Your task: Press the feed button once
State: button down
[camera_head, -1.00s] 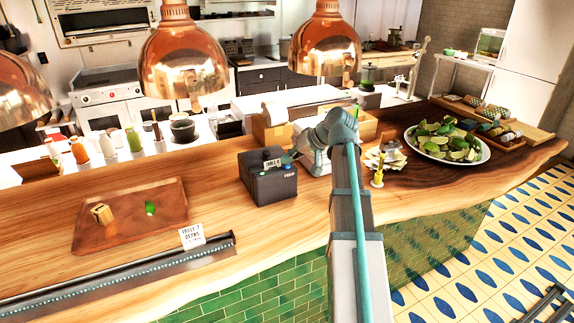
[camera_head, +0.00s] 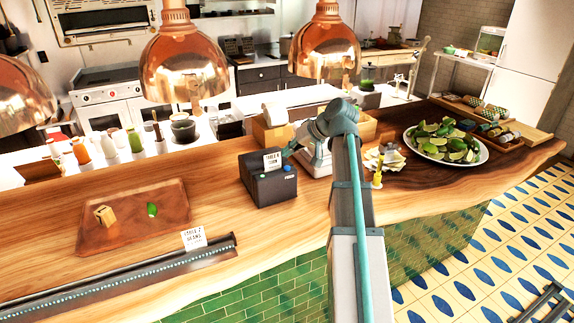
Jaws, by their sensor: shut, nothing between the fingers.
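The black ticket printer (camera_head: 270,188) stands on the wooden counter near the middle. Its blue feed button (camera_head: 288,168) shows at the top right of its front, above the small label FEED. A printed white ticket (camera_head: 273,160) stands up from the printer's top, with "TABLE" readable on it. My gripper (camera_head: 288,153) is shut and empty. Its tip is just above and behind the button and appears apart from it. The exact gap is hard to judge.
A wooden tray (camera_head: 180,223) with a small block and a green piece lies left. A ticket rail (camera_head: 110,282) runs along the front edge. A spike with papers (camera_head: 378,178) and a lime plate (camera_head: 480,155) are right of my arm. Copper lamps (camera_head: 185,65) hang above.

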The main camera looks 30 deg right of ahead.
jog(key=shift+r+p, duration=0.55)
jog(key=shift+r, duration=0.85)
jog(key=shift+d+f, duration=0.1)
